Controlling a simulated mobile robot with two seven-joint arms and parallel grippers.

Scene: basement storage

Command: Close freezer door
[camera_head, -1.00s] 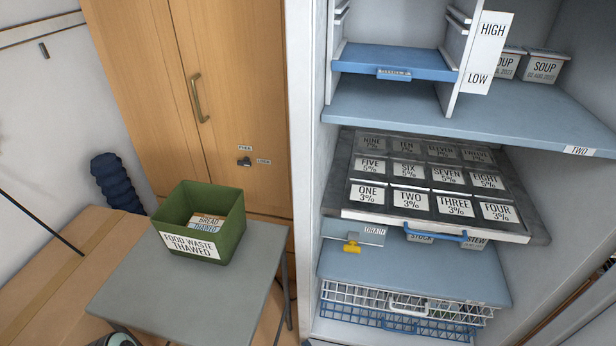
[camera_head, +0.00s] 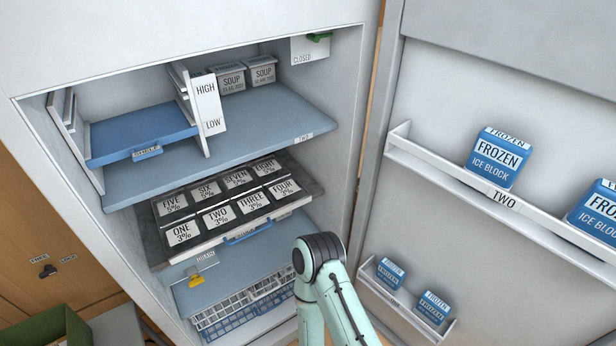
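The freezer (camera_head: 340,100) stands open, its shelves and drawers showing. Its door (camera_head: 490,90) is swung wide to the right, inner side facing me, with racks holding blue frozen ice block boxes (camera_head: 500,158). One of my arms rises from the bottom centre, its pale green elbow in front of the gap between the freezer's lower part and the door. Neither gripper shows, and I cannot tell whether the arm touches the door.
A tray of numbered lids (camera_head: 218,216) with a blue handle sticks out from the middle of the freezer. Wire baskets (camera_head: 240,306) sit below. A green bin (camera_head: 50,328) and grey table (camera_head: 118,326) are at the lower left, near wooden cabinet doors (camera_head: 40,240).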

